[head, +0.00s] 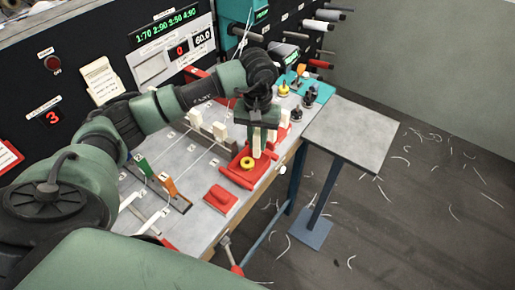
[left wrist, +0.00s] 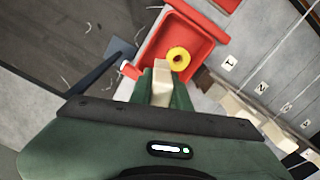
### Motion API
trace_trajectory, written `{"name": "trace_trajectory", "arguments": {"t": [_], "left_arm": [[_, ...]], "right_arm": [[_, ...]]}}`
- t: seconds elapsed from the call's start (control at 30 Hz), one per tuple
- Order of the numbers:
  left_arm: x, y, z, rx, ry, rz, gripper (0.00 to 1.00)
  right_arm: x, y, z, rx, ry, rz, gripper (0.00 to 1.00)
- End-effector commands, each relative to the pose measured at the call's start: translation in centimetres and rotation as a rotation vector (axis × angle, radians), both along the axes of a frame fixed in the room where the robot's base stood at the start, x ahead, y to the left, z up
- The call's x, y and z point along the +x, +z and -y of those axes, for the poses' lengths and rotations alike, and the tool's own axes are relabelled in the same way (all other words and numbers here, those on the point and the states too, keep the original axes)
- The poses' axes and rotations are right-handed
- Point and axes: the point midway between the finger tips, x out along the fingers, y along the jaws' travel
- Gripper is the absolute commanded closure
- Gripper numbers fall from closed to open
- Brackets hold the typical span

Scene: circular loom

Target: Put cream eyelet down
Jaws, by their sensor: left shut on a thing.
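My left gripper (head: 260,146) points down over the right part of the table, above a red tray (head: 262,172). Its green fingers are shut on a cream piece (left wrist: 161,84), which I take as the cream eyelet; it also shows between the fingers in the head view (head: 257,141). In the left wrist view the piece's tip is near the red tray (left wrist: 209,54). I cannot tell whether it touches the tray. A yellow ring (left wrist: 178,58) lies in the tray beside the tip. My right gripper is not in view.
Cream blocks (head: 219,130) stand on the numbered table behind the tray. A teal holder (head: 318,91) with dark pieces is at the back right. A bare grey side stand (head: 355,130) is to the right.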

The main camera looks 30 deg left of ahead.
Motion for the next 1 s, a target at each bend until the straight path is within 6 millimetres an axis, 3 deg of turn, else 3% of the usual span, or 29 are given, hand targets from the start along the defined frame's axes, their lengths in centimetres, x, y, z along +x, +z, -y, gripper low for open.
{"name": "trace_trajectory", "arguments": {"t": [0.17, 0.4, 0.67, 0.7, 0.77, 1.0], "left_arm": [[0.0, -1.4, 0.1, -0.002, 0.001, -0.002, 1.0], [-0.2, -5.0, 0.1, -0.001, 0.001, -0.009, 1.0], [0.0, -5.5, 0.0, 0.0, 0.0, 0.0, 1.0], [0.0, -5.5, 0.0, 0.0, 0.0, 0.0, 0.79], [0.0, -5.4, 0.0, 0.0, 0.0, 0.0, 0.63], [0.1, -5.4, 0.0, -0.001, 0.0, 0.001, 0.6]], "right_arm": [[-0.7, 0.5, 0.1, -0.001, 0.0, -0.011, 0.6], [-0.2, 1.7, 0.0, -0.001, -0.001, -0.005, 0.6], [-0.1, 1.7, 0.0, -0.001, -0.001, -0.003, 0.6], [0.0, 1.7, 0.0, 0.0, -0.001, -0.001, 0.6], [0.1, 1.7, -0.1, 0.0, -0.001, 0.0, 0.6], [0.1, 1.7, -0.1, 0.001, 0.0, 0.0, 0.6]]}}
